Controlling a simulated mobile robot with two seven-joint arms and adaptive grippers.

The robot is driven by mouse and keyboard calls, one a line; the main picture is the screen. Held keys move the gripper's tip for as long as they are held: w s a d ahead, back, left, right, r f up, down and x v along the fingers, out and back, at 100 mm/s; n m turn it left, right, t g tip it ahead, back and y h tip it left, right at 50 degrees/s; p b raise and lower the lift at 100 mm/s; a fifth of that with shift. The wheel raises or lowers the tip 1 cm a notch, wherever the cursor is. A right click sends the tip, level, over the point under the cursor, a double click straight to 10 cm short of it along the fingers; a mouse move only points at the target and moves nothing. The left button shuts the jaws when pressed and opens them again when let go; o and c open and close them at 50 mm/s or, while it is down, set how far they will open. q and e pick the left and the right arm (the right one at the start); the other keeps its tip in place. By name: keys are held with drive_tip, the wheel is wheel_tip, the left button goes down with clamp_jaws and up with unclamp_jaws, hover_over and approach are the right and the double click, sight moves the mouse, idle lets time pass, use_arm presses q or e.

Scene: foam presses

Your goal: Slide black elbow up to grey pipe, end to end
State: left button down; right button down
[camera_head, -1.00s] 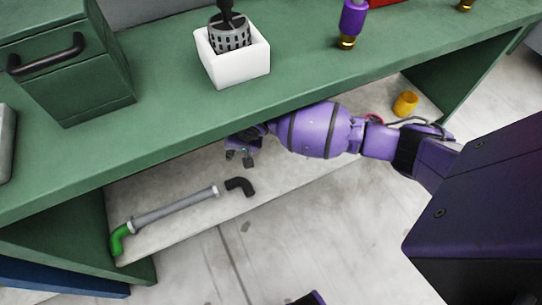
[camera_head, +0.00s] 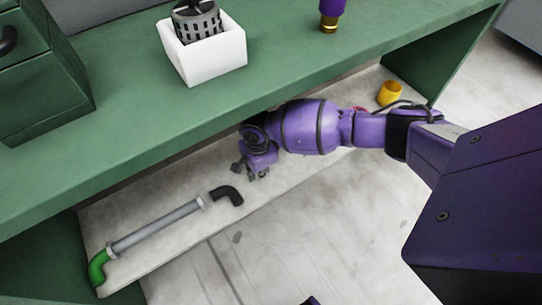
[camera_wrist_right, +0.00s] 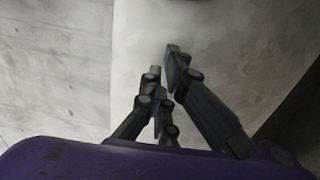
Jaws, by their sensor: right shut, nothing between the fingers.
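The black elbow (camera_head: 228,194) lies on the pale lower shelf in the head view. One end faces the white-collared end of the grey pipe (camera_head: 157,227), very close to it; I cannot tell if they touch. The pipe runs down-left to a green elbow (camera_head: 98,267) at its other end. My right gripper (camera_head: 250,174) is just above and right of the black elbow in the picture, shut and empty. In the right wrist view its fingers (camera_wrist_right: 166,62) are together over bare pale surface, with no pipe part visible. My left gripper is not in view.
The green worktop (camera_head: 120,150) overhangs the pale shelf (camera_head: 178,252). A white box (camera_head: 213,62) holding a grey slotted basket stands on the worktop. A yellow cup (camera_head: 390,94) is on the shelf at the right, near a green side panel (camera_head: 440,65).

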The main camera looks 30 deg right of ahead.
sight(249, 187)
wheel_tip(249, 187, down, 2)
drive_tip(key=shift+w+f+b, duration=0.1)
drive_tip(key=shift+f+b, duration=0.1)
drive_tip(key=shift+b, duration=0.15)
drive_tip(key=a, duration=0.3)
drive_tip(key=shift+a+r+b, duration=0.15)
drive_tip(key=shift+a+b, duration=0.05)
drive_tip(key=shift+b, duration=0.2)
drive_tip(key=shift+a+r, duration=0.1)
drive_tip(key=shift+a, duration=0.3)
drive_tip(key=shift+w+a+r, duration=0.15)
drive_tip(key=shift+w+r, duration=0.05)
drive_tip(key=w+a+p, duration=0.1)
drive_tip(key=p, duration=0.1)
drive_tip(key=r+p, duration=0.1)
drive_tip(key=p, duration=0.1)
drive_tip(key=shift+w+a+r+t+p, duration=0.15)
drive_tip(key=shift+w+a+t+p, duration=0.15)
drive_tip(key=shift+w+a, duration=0.05)
drive_tip(key=s+p, duration=0.1)
drive_tip(key=p, duration=0.1)
drive_tip(key=a+f+p, duration=0.1)
drive_tip(key=p, duration=0.1)
drive_tip(key=shift+s+a+f, duration=0.1)
drive_tip(key=shift+s+a, duration=0.1)
drive_tip(key=shift+s, duration=0.2)
drive_tip(key=shift+s+f, duration=0.2)
drive_tip(key=shift+f, duration=0.05)
